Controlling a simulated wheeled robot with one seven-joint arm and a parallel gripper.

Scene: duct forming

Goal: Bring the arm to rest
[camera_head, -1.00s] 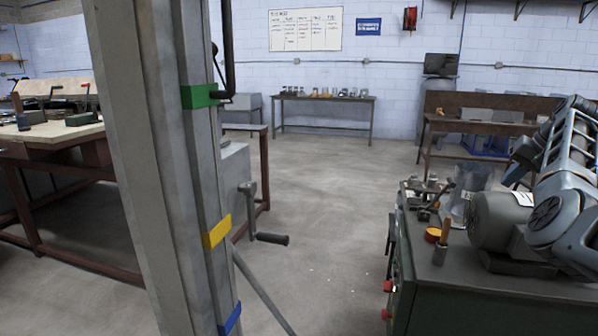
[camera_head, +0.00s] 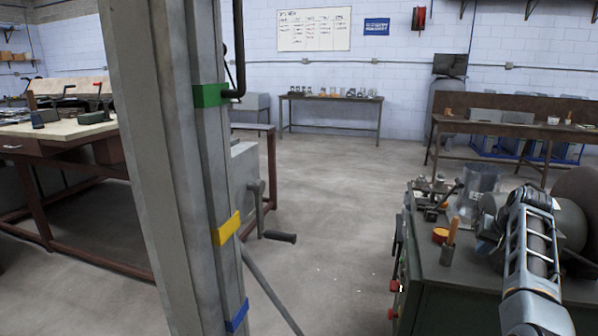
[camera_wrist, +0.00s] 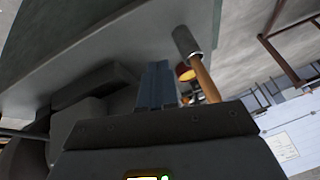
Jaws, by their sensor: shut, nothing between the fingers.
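My gripper (camera_wrist: 155,85) shows in the wrist view with its two blue-grey fingers together and nothing between them. It is over the dark machine bench, whose top also shows in the head view (camera_head: 470,270). A wooden-handled tool with a metal end (camera_wrist: 205,80) is just right of the fingers in the wrist view; I cannot tell the exact gap. In the head view my arm reaches up from the lower right edge in front of a grey motor (camera_head: 569,222). The gripper itself cannot be made out there.
The wooden-handled tool (camera_head: 450,240) stands by an orange tin (camera_head: 440,235) on the bench. A grey column (camera_head: 175,150) with a crank (camera_head: 280,237) stands at left. Open floor (camera_head: 340,220) lies between.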

